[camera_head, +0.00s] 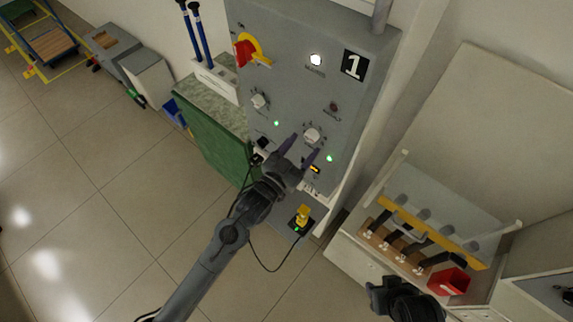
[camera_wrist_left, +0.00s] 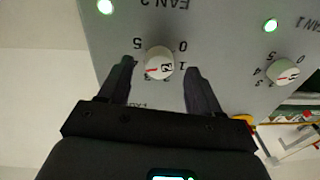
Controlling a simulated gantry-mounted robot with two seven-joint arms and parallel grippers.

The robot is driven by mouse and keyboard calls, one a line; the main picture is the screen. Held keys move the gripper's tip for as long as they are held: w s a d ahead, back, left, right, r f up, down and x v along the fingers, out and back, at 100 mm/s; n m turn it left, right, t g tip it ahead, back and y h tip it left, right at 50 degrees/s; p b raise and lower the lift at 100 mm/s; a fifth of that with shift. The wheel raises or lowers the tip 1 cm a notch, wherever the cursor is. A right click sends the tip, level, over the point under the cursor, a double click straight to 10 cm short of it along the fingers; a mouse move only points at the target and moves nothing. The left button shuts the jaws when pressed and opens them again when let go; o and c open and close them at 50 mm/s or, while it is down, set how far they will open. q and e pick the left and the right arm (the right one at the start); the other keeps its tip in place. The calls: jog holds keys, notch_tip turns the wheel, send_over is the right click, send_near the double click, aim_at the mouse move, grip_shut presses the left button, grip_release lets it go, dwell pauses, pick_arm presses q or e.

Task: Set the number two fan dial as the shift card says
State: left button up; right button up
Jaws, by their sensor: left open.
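The number two fan dial (camera_head: 312,135) is a pale round knob low on the grey panel (camera_head: 290,60). It also shows in the left wrist view (camera_wrist_left: 160,64), under the upside-down label FAN 2, with a red pointer line toward the lower left, near the 3; the exact mark is unclear. My left gripper (camera_head: 305,146) is open, its fingers on either side of this dial, with visible gaps in the wrist view. The fan one dial (camera_head: 261,101) is beside it on the panel. I cannot make out a shift card. My right gripper (camera_head: 403,302) is a dark shape at the bottom edge.
A red-and-yellow switch (camera_head: 249,50) and a lit white lamp (camera_head: 316,60) are higher on the panel.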

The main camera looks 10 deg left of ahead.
pick_arm(q)
jog(key=b+v, duration=0.1)
jog(key=v, duration=0.7)
jog(key=shift+s, duration=0.2)
jog(key=shift+a, duration=0.15)
jog(key=s+a+f+n+g+y+p, duration=0.1)
jog(key=s+a+g+y+p, duration=0.3)
jog(key=s+a, duration=0.4)
jog(key=s+a+f+n+g+y+p, duration=0.1)
jog(key=s+a+n+g+y+p, duration=0.3)
jog(key=s+a+g, duration=0.4)
jog(key=s+y+p, duration=0.1)
jog(key=s+p, duration=0.1)
jog(key=s, duration=0.5)
jog(key=shift+a+f+g, duration=0.3)
